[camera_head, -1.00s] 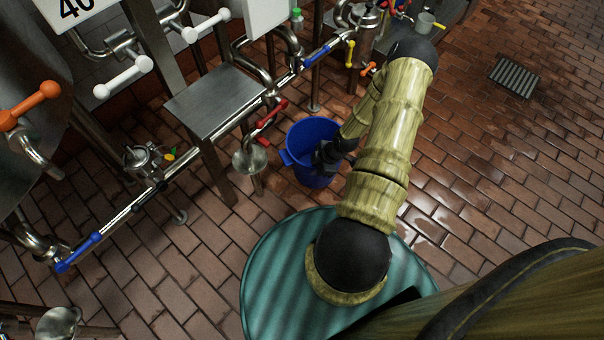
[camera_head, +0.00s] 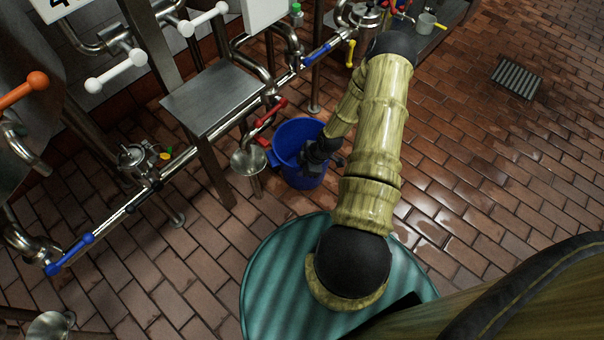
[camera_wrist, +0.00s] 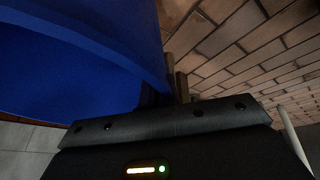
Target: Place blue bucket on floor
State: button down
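The blue bucket (camera_head: 287,142) is upright or nearly so, below and right of the metal table in the head view. My gripper (camera_head: 313,160) is at its right-hand side. In the wrist view the bucket (camera_wrist: 80,55) fills the upper left, and its wall edge runs down between my gripper's fingers (camera_wrist: 170,88), which look closed on it. The tiled floor (camera_head: 440,170) lies around and below the bucket. Whether the bucket's base touches the floor cannot be told.
A steel table (camera_head: 212,98) and a pipe run with a red-handled valve (camera_head: 268,115) stand close left of the bucket. A metal funnel (camera_head: 249,161) is beside it. A floor drain (camera_head: 517,78) lies at the right, with open floor around it.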

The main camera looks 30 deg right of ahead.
jog(key=shift+w+f+b, duration=0.1)
jog(key=shift+f+b, duration=0.6)
jog(key=shift+f, duration=0.6)
jog(key=c, duration=1.6)
grip_release()
jog(key=shift+c, duration=0.2)
jog(key=p+v, duration=0.6)
jog(key=v, duration=0.6)
jog(key=shift+p, duration=0.35)
